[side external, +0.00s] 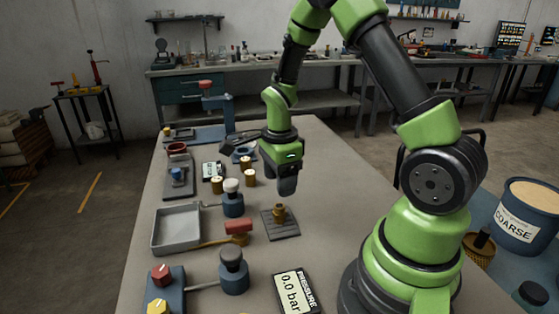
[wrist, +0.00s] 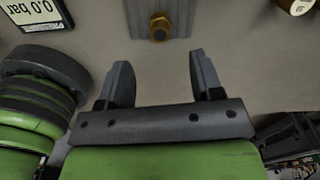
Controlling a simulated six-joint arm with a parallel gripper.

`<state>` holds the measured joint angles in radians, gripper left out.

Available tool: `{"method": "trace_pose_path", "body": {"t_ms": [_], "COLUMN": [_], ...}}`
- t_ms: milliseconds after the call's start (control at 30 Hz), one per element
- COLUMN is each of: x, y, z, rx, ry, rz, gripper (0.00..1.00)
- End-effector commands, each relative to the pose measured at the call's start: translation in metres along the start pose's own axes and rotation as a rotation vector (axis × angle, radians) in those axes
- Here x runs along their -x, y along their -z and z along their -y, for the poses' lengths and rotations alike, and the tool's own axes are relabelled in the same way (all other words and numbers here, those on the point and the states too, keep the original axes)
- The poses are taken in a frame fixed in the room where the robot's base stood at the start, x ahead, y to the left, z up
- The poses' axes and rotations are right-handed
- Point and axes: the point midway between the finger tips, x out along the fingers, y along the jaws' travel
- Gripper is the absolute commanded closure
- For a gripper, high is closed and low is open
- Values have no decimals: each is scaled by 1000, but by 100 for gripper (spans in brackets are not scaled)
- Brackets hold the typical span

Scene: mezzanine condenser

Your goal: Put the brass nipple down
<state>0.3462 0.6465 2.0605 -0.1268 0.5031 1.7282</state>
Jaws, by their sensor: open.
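The brass nipple (side external: 279,212) stands upright on a dark grey ribbed pad (side external: 281,229) on the table. In the wrist view the nipple (wrist: 159,27) shows end-on with a dark hole, on the grey ribbed pad (wrist: 183,8). My gripper (side external: 287,194) is just above the nipple in the side view. The wrist view shows my gripper (wrist: 160,72) with its two fingers wide apart and nothing between them. The nipple lies beyond the fingertips there, apart from both.
A pressure display (side external: 296,292) reading 0.0 bar lies at the front. A metal tray (side external: 176,229), a red-handled valve (side external: 238,228) and blue-grey fittings (side external: 233,272) stand left of the pad. Several brass pieces (side external: 249,178) stand behind. Bare table lies right of the pad.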

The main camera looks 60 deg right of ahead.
Motion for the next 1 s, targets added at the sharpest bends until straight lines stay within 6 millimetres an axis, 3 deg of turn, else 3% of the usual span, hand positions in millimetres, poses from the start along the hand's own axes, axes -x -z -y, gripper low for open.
{"method": "trace_pose_path", "body": {"t_ms": [100,333,467,567,800,1000], "x": [23,47,71,103,175,203], "y": [0,-1,-8,-18,-34,-32], "z": [1,0,-8,-23,-89,-142], "rx": [-1,11,138,351,1017,1497], "ry": [7,6,52,129,387,609], "rz": [2,3,25,53,84,44], "gripper": [40,40,40,40,40,40]}}
